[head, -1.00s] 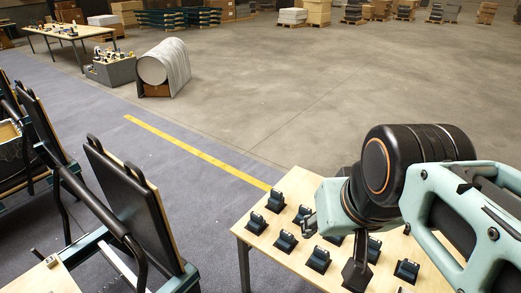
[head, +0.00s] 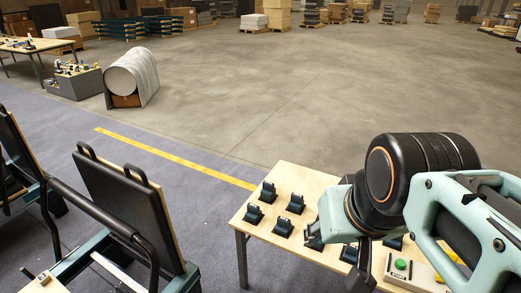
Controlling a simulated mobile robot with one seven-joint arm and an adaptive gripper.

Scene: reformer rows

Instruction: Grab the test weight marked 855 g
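Several small dark blocks, apparently the test weights, stand in rows on black stands on a light wooden table (head: 262,231) at the lower right. Clear ones are at the back left (head: 268,192), left edge (head: 253,214), back middle (head: 296,204) and front (head: 283,227). Others (head: 349,255) are partly covered by my arm. No marking is legible, so I cannot tell which is 855 g. My gripper (head: 362,268) is a dark shape hanging below my wrist over the table, mostly hidden. Its opening and anything between its fingers cannot be made out.
A box with a green button (head: 400,264) labelled START sits at the table's right. Black padded reformer frames (head: 125,205) stand at left, apart from the table. A yellow floor line (head: 175,158) runs behind. The concrete floor beyond is open.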

